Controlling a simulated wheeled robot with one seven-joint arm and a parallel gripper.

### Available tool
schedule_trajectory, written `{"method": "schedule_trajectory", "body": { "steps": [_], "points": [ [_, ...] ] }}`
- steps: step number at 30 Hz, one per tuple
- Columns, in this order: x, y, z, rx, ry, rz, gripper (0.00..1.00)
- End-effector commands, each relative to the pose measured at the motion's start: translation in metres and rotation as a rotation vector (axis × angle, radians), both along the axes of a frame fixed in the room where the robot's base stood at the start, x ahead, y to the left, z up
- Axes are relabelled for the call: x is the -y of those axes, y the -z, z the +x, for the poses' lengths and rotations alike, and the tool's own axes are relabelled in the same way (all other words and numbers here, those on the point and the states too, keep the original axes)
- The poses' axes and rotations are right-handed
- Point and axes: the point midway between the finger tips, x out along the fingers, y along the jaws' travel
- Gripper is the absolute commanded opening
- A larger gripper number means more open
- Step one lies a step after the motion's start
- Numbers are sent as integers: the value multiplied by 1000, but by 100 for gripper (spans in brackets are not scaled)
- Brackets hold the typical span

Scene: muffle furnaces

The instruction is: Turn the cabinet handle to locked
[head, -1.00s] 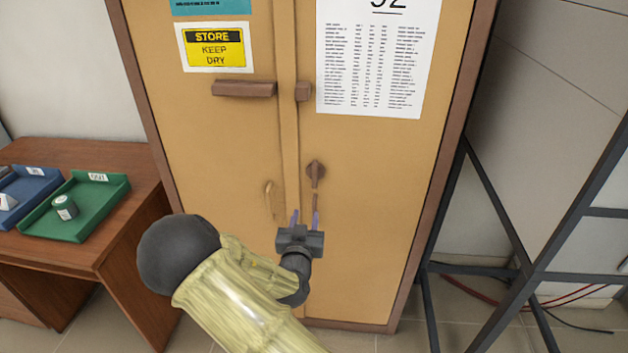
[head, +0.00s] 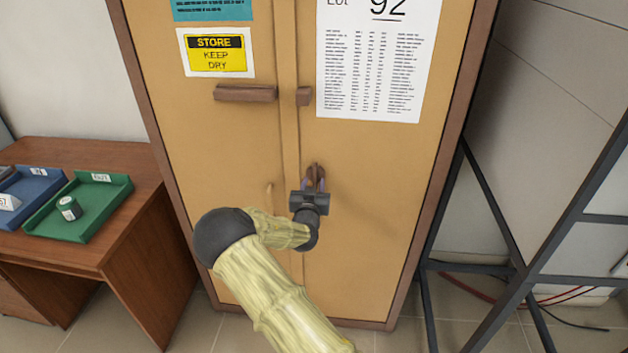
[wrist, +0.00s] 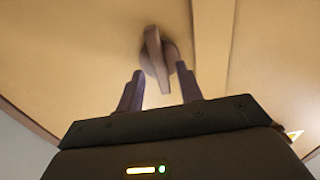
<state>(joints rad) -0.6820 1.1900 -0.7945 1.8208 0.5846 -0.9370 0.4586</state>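The tan cabinet (head: 370,220) with a brown frame stands upright in front of me, its doors shut. Its brown turn handle (head: 316,172) is on the right door, near the seam, and partly hidden behind my gripper in the head view. In the wrist view the handle (wrist: 154,55) is a narrow lever on a round base, close to upright and slightly tilted. My gripper (wrist: 161,82) is open, with its two fingers on either side of the lever's lower end. A gap shows between each finger and the lever.
A brown latch bar (head: 245,94) and small block (head: 303,96) sit above the handle. A wooden desk (head: 140,245) with a blue tray (head: 40,185) and green tray (head: 105,195) stands left. A dark metal frame (head: 520,280) stands right.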

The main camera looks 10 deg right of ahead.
Motion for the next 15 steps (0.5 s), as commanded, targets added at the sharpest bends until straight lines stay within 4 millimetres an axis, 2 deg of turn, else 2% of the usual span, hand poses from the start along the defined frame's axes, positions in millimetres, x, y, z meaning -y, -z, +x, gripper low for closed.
{"method": "schedule_trajectory", "body": {
  "steps": [6, 14, 15],
  "points": [
    [5, 0, 16, 0, 0, -1, 36],
    [6, 0, 17, -1, 0, -1, 36],
    [6, 0, 17, -1, 0, 0, 30]
  ]
}}
